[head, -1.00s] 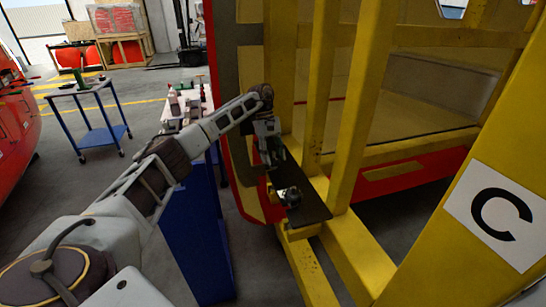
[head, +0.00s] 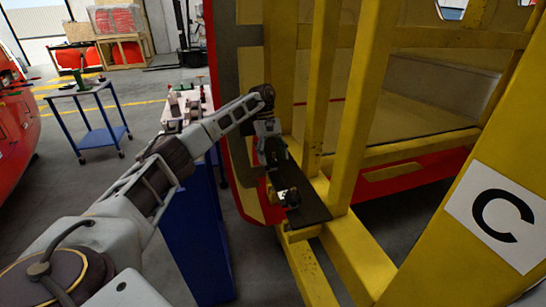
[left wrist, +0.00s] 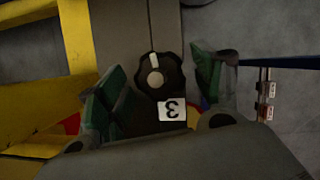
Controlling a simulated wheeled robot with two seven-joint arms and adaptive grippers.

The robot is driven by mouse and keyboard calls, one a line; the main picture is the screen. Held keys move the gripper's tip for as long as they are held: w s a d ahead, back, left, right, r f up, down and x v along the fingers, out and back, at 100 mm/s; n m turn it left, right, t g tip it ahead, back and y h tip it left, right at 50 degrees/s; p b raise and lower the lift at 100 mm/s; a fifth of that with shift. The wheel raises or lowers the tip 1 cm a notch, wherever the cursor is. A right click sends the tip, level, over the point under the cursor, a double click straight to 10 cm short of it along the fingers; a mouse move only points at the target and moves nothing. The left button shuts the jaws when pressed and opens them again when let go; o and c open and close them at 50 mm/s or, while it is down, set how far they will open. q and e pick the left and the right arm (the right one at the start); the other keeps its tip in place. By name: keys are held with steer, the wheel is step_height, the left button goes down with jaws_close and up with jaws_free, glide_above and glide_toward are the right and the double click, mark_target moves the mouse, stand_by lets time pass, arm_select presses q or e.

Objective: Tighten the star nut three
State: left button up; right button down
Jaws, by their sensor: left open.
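The star nut three is a black lobed knob (left wrist: 160,76) with a pale bar mark on its face, in the left wrist view. A white label with a 3 (left wrist: 172,111) is beside it. My left gripper (left wrist: 158,82) is open, with green-padded fingers on either side of the knob; I cannot tell whether they touch it. In the head view my left gripper (head: 283,190) is over a dark plate (head: 308,212) on the yellow frame, and it mostly hides the nut there. My right gripper is not in view.
Yellow frame posts (head: 352,110) stand close to the right of my left gripper, before the red and yellow train nosecone (head: 238,110). A blue cabinet (head: 195,240) is under my left arm. A blue cart (head: 100,130) stands farther left on open floor.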

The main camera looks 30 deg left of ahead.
arm_select(q)
steer(key=shift+v, duration=1)
steer(key=v, duration=1)
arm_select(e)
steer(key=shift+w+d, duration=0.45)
arm_select(q)
steer(key=shift+w+r, duration=0.1)
steer(key=shift+r, duration=0.05)
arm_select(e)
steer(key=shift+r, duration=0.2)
arm_select(q)
step_height(320, 180, up, 10)
steer(key=p, duration=1)
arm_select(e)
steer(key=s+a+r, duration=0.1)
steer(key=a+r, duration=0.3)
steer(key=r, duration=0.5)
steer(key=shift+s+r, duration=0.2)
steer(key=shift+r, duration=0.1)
